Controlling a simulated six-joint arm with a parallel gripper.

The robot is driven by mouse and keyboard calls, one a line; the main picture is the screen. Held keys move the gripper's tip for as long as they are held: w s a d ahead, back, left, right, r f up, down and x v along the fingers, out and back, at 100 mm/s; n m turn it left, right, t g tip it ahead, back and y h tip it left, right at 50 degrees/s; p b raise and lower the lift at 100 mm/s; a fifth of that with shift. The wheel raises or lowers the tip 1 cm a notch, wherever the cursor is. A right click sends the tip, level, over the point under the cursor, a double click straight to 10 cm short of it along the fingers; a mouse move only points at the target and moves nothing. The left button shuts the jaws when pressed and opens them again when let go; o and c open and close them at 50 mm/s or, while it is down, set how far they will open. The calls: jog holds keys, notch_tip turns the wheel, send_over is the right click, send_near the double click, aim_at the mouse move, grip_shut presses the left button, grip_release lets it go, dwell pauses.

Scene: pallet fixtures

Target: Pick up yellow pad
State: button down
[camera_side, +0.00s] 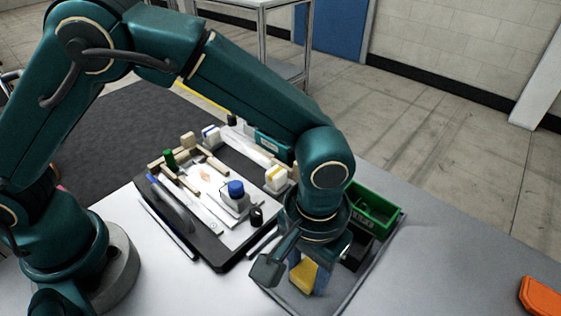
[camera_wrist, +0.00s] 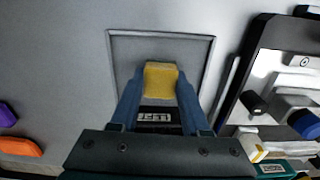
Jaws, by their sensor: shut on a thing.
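The yellow pad (camera_side: 304,276) is a small block between the blue fingers of my gripper (camera_side: 303,278) in the side view. In the wrist view the yellow pad (camera_wrist: 160,80) sits between the two fingertips of my gripper (camera_wrist: 159,88), which is shut on it. Behind it lies the grey tray (camera_wrist: 120,55) with a raised rim. I cannot tell whether the pad touches the tray floor. My wrist hides part of the tray in the side view.
A green bin (camera_side: 372,212) and a black bin (camera_side: 355,251) stand at the tray's far end. An orange piece (camera_side: 541,299) lies at the right. The table between is clear.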

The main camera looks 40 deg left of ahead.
aim_at(309, 270)
jog(key=shift+r, duration=0.6)
notch_tip(309, 270, up, 3)
jog(key=shift+f, duration=0.1)
jog(key=w+a+r, duration=0.3)
jog(key=a+r, duration=0.4)
jog(key=a, duration=0.4)
jog(key=shift+w, duration=0.3)
